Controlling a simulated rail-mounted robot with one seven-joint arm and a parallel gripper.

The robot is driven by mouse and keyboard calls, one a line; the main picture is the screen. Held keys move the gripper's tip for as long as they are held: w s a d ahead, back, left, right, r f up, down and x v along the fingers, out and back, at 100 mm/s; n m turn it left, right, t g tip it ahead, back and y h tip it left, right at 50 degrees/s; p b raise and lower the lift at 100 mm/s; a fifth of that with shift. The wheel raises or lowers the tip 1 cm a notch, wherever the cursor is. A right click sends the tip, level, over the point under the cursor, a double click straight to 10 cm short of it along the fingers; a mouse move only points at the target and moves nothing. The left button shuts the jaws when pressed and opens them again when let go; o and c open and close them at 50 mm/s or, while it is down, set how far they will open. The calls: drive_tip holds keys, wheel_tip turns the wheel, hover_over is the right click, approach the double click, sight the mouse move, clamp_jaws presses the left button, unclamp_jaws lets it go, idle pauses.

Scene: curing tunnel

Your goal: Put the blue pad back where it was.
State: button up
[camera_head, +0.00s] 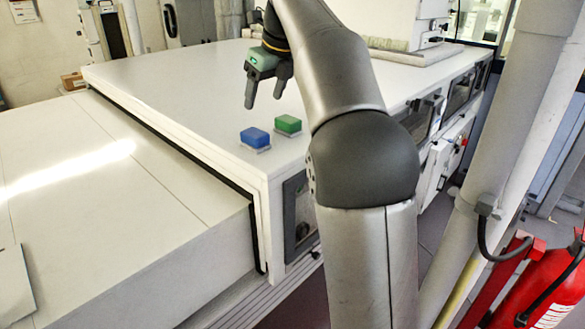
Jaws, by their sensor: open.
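The blue pad (255,137) sits on a thin pale base on the white top of the large machine, near its front edge. A green pad (288,123) sits on a similar base just behind it and to the right. My gripper (264,98) hangs above and behind the pads, fingers pointing down. It is open, with nothing between its fingers, and is apart from both pads.
The white machine top (170,85) is wide and mostly clear. A lower white surface (100,200) lies to the left, past a dark edge. A grey pipe (510,110) and a red fire extinguisher (540,285) stand at the right.

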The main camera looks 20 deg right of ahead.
drive_tip(key=s+a+f+n+g+h, duration=0.1)
drive_tip(key=s+f+n, duration=1.3)
drive_tip(key=s, duration=0.3)
drive_tip(key=s+a+f+n+g+h, duration=0.1)
drive_tip(key=s+f+n, duration=1.2)
drive_tip(key=s+n, duration=0.3)
drive_tip(key=shift+s+f, duration=0.35)
drive_tip(key=shift+s, duration=0.4)
drive_tip(key=shift+a+f, duration=0.1)
